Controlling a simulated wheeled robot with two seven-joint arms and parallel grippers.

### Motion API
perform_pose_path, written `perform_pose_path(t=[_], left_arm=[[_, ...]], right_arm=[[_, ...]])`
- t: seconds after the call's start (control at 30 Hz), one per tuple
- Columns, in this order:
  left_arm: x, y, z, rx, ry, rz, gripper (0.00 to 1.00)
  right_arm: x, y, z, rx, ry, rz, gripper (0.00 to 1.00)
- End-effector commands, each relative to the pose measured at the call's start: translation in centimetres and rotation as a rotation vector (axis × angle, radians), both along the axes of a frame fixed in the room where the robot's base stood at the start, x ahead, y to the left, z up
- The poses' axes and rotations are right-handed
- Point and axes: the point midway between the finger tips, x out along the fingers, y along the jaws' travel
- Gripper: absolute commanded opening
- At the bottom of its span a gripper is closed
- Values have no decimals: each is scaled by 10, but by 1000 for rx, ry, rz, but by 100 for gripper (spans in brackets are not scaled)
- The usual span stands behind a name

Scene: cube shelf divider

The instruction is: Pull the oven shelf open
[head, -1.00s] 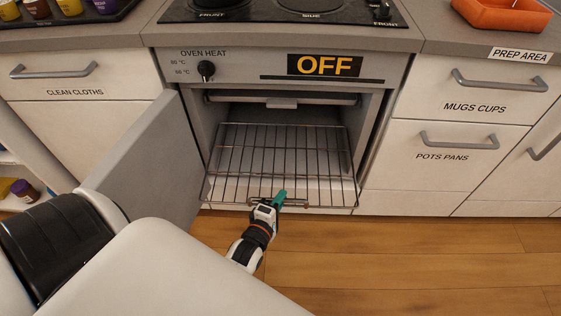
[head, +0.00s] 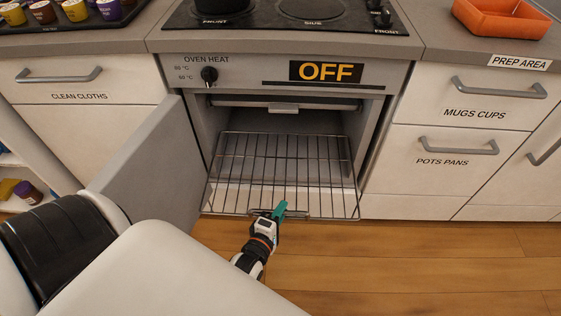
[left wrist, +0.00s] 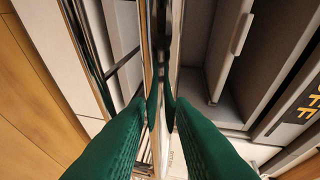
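The oven shelf (head: 318,182) is a wire rack that lies flat low in the open oven. It reaches forward to the front of the opening. My left gripper (head: 280,210) is at the middle of the shelf's front bar. In the left wrist view its two green fingers (left wrist: 158,103) close around a thin metal bar of the shelf. The fingertips hide part of that bar. My right gripper is not in view.
The grey oven door (head: 150,165) stands swung open on the left, close to my left arm. An orange tray (head: 502,18) sits on the counter at right. Closed drawers flank the oven. The wooden floor (head: 420,265) in front is clear.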

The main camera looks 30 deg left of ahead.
Motion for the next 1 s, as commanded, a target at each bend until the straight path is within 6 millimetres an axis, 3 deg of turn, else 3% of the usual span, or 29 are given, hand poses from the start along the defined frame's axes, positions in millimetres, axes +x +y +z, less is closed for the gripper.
perform_pose_path(t=[0.23,0.7,1.0], left_arm=[[-7,-1,2,0,2,0,22],[-95,-14,18,0,3,0,22],[-117,-18,22,1,-1,0,22]], right_arm=[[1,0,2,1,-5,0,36],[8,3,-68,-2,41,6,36],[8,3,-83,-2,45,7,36]])
